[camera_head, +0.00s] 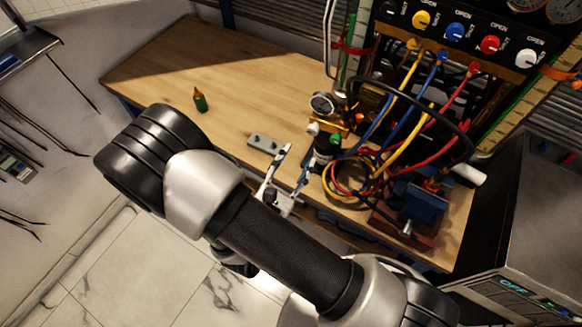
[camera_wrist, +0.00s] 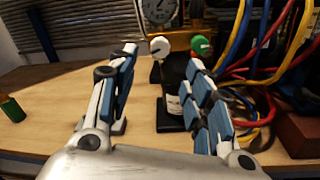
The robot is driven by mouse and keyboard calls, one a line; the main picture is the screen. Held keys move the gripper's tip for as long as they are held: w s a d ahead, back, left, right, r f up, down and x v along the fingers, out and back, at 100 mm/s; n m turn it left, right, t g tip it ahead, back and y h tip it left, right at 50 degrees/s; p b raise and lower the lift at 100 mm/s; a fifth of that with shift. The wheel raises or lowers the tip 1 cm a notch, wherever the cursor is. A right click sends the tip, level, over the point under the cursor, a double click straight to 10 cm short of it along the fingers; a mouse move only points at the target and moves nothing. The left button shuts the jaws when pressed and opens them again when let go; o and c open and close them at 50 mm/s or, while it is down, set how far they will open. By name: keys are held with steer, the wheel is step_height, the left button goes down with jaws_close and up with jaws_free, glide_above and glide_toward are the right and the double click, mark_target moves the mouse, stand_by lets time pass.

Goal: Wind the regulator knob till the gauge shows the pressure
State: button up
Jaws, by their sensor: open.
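No contact shows.
Yellow, blue and red hoses (camera_head: 350,180) loop right of the gripper, near a blue vise (camera_head: 415,203). A grey plate (camera_head: 265,143) lies left of the gripper.

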steer(key=shift+v, duration=1.1)
steer(key=shift+d, duration=0.1)
steer(key=d+r+m+g+h, duration=0.5)
steer(key=d+r+m+g, duration=0.1)
steer(key=d+r+m, duration=0.15)
steer(key=s+d+r+m+g+y, duration=0.55)
steer(key=s+d+m+g, duration=0.35)
steer(key=s+m+g, duration=0.3)
steer(key=s+a+r+m+t+y, duration=0.2)
steer(key=a+r+m+t+y, duration=0.2)
steer(key=r+m+t+y, duration=0.3)
steer(key=shift+a+r+y, duration=0.4)
steer(key=shift+r+y, duration=0.2)
steer(key=shift+y, duration=0.05)
